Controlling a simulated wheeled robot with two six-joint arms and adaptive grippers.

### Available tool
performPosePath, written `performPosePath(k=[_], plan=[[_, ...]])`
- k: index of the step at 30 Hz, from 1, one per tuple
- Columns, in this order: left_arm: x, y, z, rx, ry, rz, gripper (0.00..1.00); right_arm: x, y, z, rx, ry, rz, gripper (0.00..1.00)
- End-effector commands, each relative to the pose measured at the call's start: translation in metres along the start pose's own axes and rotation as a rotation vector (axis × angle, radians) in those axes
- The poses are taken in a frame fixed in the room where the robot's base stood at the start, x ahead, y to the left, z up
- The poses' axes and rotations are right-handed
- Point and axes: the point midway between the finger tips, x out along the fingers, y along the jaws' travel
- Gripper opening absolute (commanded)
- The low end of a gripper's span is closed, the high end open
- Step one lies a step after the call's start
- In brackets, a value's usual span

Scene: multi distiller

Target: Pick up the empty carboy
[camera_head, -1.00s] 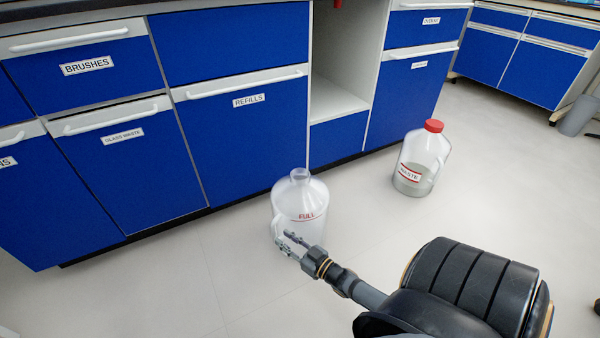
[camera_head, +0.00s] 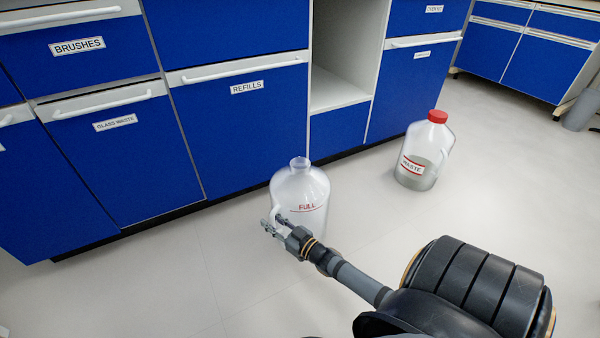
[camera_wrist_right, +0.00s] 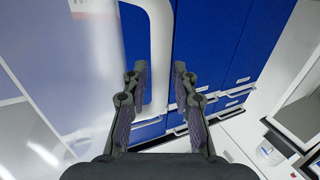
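The empty carboy (camera_head: 312,187) is a clear, uncapped jug with a red FULL line, standing upright on the floor. Its handle is on its left side. My right gripper (camera_head: 269,226) is beside that handle, low on the carboy's left front. In the right wrist view the white handle (camera_wrist_right: 160,40) runs down between the two open fingers (camera_wrist_right: 160,74), and the clear body (camera_wrist_right: 60,60) fills the left. The fingers are not closed on the handle; whether they touch it I cannot tell. My left gripper is out of view.
A second jug (camera_head: 424,160) with a red cap, a WASTE label and grey liquid stands on the floor to the right. Blue cabinets (camera_head: 240,130) line the back, with an open white bay (camera_head: 338,90). The floor (camera_head: 130,285) at left is clear.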

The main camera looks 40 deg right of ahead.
Motion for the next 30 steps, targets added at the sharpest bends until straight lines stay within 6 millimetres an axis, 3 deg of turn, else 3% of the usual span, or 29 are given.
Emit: performPosePath(k=[8, 14, 30], plan=[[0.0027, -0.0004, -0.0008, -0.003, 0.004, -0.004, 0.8, 0.001, -0.0001, -0.0004, 0.0, 0.0, 0.0, 0.26], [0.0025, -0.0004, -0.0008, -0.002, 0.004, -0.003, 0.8, 0.0009, -0.0002, -0.0003, 0.001, 0.0, 0.0, 0.0], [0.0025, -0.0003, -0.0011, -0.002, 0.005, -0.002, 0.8, 0.0007, 0.0, 0.0001, 0.0, -0.001, 0.0, 0.0]])
